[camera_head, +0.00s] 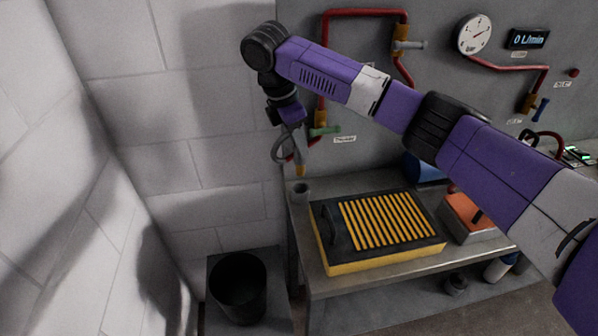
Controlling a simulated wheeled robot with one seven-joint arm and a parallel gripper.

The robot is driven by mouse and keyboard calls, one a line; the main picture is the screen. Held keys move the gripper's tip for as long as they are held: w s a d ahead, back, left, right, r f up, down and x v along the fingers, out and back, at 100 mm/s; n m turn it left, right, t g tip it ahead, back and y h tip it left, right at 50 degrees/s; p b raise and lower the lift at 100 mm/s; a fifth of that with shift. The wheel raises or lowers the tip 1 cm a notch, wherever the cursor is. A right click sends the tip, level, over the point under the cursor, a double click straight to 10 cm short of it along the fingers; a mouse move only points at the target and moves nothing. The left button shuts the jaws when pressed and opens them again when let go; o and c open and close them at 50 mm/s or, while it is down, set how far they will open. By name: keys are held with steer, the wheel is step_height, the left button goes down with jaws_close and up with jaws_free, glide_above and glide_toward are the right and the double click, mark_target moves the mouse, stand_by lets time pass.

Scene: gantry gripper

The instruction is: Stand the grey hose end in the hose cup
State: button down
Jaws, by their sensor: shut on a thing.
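The grey hose (279,146) hangs in a loop below the end of my arm, in front of the wall. Its end (300,170) shows a yellowish tip pointing down, just above the hose cup. My gripper (297,146) is shut on the hose end, pointing down; its fingers are small and dark here, so the exact grip is hard to see. The hose cup (299,194) is a small grey cup at the back left corner of the bench. The tip looks above the cup's mouth, but whether it is clear of the rim I cannot tell.
A yellow and black slatted case (330,254) lies on the metal bench right of the cup. An orange-topped box (468,217) stands farther right. A green-handled valve (325,131) and red pipes (324,60) are on the wall close by. A black bin (238,287) stands below left.

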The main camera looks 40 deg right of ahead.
mark_target(299, 174)
steer(key=shift+f+p, duration=0.55)
steer(key=shift+f, duration=3.75)
steer(key=shift+f, duration=0.1)
steer(key=c, duration=1.1)
jaws_free()
steer(key=shift+o, duration=0.2)
steer(key=v, duration=1.2)
steer(key=shift+b, duration=0.3)
